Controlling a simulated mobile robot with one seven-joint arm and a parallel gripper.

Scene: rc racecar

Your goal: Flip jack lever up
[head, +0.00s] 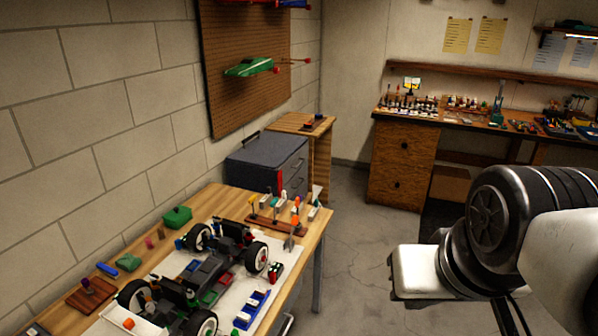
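The RC racecar chassis (205,275) sits on a white mat (172,268) on the wooden workbench (209,200) at lower left, with its large black tyres showing. I cannot make out a jack or its lever; it may be hidden under or behind the car, or too small to tell. My arm, with black ringed joints and white shells, fills the lower right, well to the right of the workbench and apart from the car. The fingers of my gripper do not show clearly in the head view.
A rack of tools (277,228) stands at the bench's far end. A blue tray (251,310) and green box (177,217) lie near the car. A dark drawer cabinet (268,162) stands behind. Open floor (350,240) lies right of the bench; another workbench (405,165) lines the back wall.

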